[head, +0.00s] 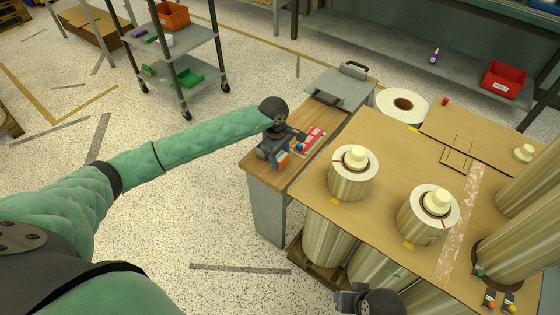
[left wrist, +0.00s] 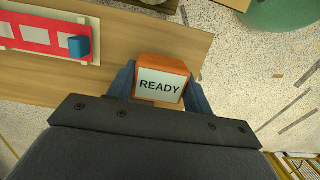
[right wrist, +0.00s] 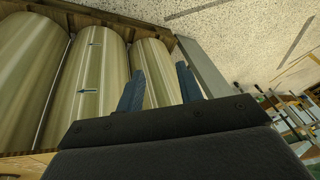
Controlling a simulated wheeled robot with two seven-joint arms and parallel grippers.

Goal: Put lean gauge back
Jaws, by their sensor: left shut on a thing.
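The lean gauge seems to be the small orange box (head: 283,160) with a pale face reading READY, which shows clearly in the left wrist view (left wrist: 161,80). My left gripper (head: 275,152) is shut on it, one blue finger on each side. It is over the wooden bench top (head: 262,164), near the front end; I cannot tell whether it touches the wood. My right gripper (right wrist: 160,88) is open and empty, its fingers apart near large wrapped rolls (right wrist: 88,85).
A red and white board (head: 312,139) with a blue block (left wrist: 79,47) lies beside the gauge. Wrapped rolls with cream knobs (head: 355,157) stand through a brown sheet (head: 385,200) to the right. A grey cart (head: 190,60) stands behind, on open floor.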

